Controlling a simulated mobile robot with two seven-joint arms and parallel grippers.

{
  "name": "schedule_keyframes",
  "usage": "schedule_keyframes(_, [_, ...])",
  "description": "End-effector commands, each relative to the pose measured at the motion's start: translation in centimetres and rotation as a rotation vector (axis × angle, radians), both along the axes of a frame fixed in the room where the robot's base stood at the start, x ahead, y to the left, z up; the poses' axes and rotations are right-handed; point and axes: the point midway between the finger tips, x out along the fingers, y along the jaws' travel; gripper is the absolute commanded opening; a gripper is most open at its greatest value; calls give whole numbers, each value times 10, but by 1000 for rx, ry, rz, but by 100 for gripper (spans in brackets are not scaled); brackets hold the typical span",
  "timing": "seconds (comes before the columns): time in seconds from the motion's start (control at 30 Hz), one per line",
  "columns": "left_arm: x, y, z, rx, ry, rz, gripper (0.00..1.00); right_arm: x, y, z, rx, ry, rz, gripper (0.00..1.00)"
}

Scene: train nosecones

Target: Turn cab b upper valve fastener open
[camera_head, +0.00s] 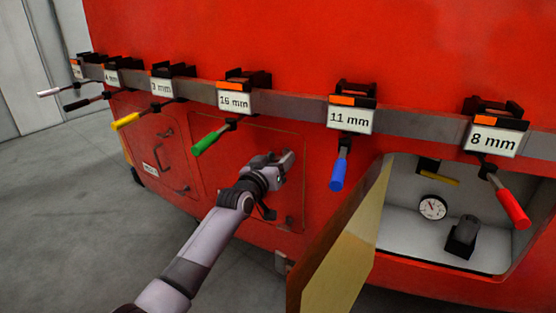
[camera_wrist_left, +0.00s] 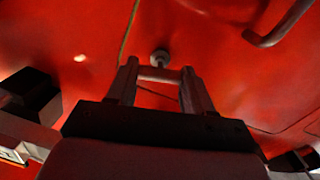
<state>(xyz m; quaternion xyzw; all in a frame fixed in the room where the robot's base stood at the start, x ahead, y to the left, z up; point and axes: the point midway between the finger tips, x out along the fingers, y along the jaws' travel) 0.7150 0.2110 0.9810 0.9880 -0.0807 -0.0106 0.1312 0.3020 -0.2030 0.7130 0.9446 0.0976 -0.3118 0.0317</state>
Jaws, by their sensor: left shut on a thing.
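My left gripper (camera_head: 284,163) reaches up from below to the red hatch panel (camera_head: 232,152) under the 16 mm and 11 mm labels. In the left wrist view, the two fingers (camera_wrist_left: 162,80) stand on either side of a small grey fastener (camera_wrist_left: 160,57) on the red surface, shut on it. Its round end shows beyond the fingertips. In the head view the gripper hides the fastener, so its turned angle cannot be told. My right gripper is in neither view.
Coloured-handled tools hang from a grey rail (camera_head: 198,94), including a green one (camera_head: 211,138) and a blue one (camera_head: 338,170). An open door (camera_head: 340,255) sticks out at right, beside a compartment with a gauge (camera_head: 433,207). Floor is clear at left.

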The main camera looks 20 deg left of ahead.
Motion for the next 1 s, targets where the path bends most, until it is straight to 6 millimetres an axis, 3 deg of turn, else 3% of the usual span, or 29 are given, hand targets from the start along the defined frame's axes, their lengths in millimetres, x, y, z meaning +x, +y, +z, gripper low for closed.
schedule_keyframes(1.0, [0, 0, -1, -952, 158, 0, 21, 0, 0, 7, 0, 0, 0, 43])
